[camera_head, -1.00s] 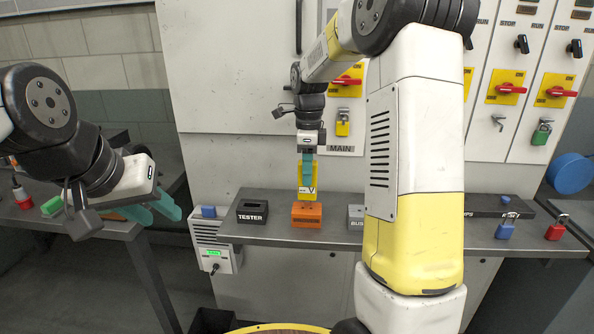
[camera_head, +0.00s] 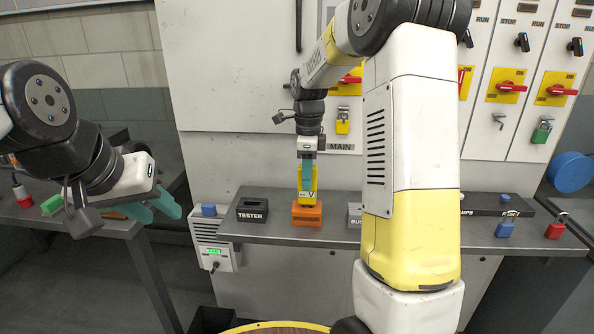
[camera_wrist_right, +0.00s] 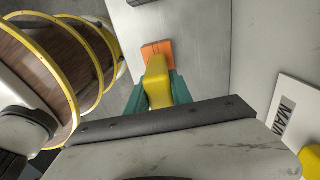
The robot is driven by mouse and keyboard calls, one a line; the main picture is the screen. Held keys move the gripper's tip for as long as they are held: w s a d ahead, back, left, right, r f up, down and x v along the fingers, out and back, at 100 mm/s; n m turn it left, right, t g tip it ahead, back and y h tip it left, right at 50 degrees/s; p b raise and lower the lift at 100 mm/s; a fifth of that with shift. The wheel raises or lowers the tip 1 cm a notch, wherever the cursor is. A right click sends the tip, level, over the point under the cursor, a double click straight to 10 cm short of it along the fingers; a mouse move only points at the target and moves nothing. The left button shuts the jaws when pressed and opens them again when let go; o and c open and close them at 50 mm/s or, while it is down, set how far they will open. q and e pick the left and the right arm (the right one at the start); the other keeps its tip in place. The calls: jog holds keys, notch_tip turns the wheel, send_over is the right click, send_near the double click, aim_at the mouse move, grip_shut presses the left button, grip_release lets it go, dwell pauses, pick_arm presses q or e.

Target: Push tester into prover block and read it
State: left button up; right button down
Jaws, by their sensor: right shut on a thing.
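The yellow tester (camera_head: 307,184) stands upright over the orange prover block (camera_head: 306,216) on the shelf, its lower end at the block's top. How deep it sits in the block I cannot tell. My right gripper (camera_head: 307,172) is shut on the tester from above. In the right wrist view the tester (camera_wrist_right: 158,80) lies between the teal fingers (camera_wrist_right: 162,92), with the orange block (camera_wrist_right: 157,48) just beyond it. The tester's reading is too small to make out. My left gripper (camera_head: 160,208) is at the left, empty, its teal fingers apart, away from the shelf.
The black TESTER holder (camera_head: 252,211) stands left of the block, and a grey holder (camera_head: 355,215) stands to its right. A blue padlock (camera_head: 505,229) and a red padlock (camera_head: 555,230) are at the shelf's right. The panel wall rises behind.

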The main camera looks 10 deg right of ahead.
jog(key=shift+f, duration=0.4)
jog(key=shift+f, duration=0.25)
dwell(0.3)
jog(key=c, duration=1.1)
grip_release()
jog(key=shift+o, duration=0.2)
notch_tip(320, 180, up, 8)
jog(key=shift+f, duration=0.1)
jog(key=s+a+r+n+t+y, duration=0.1)
jog(key=s+r+n+t, duration=0.1)
jog(key=s+n, duration=0.9)
jog(key=s+a+r+n+t+y, duration=0.1)
jog(key=s+n+t, duration=0.3)
jog(key=s+n, duration=0.6)
jog(key=s+r, duration=0.1)
jog(key=s, duration=0.2)
jog(key=shift+s+n, duration=0.15)
jog(key=shift+n, duration=0.25)
